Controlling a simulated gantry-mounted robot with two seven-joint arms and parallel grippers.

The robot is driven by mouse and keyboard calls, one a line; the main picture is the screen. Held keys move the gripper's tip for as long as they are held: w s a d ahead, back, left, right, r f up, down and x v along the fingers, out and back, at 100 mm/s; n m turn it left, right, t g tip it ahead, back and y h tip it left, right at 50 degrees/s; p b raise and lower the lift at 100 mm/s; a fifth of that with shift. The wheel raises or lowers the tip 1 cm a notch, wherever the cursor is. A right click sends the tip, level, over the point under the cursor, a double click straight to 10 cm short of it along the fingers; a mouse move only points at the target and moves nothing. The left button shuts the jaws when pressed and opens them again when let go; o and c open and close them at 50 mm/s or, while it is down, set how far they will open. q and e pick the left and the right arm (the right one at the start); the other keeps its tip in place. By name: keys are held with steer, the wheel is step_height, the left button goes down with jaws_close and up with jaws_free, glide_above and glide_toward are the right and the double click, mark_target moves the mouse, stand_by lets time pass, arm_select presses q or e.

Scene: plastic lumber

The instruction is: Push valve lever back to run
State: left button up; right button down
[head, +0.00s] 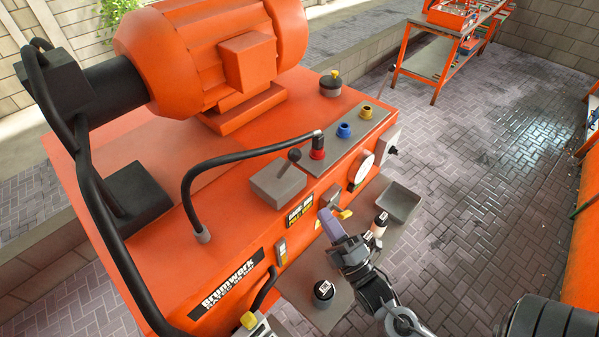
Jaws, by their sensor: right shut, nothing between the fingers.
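A black ball-knob lever (294,156) stands up from a grey block (278,184) on top of the orange power unit. A short lever with a yellow tip (345,214) sticks out from the unit's front face. I cannot tell from the picture alone which one is the valve lever. My right gripper (329,219) reaches in from the lower right, shut and empty. Its purple-grey fingertips are close beside the yellow-tipped lever, left of it in the picture. I cannot tell whether they touch. My left gripper is not in view.
A hose (250,153) arches to a red-collared fitting beside blue and yellow ports. A gauge (361,171) and black-and-yellow labels are on the front.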

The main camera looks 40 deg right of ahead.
steer(key=p, duration=0.4)
glide_toward(286, 165)
steer(key=w+d+r, duration=0.2)
steer(key=w+r, duration=0.1)
steer(key=r, duration=0.1)
steer(key=shift+w+r, duration=0.15)
steer(key=shift+w, duration=0.6)
steer(key=shift+a, duration=0.1)
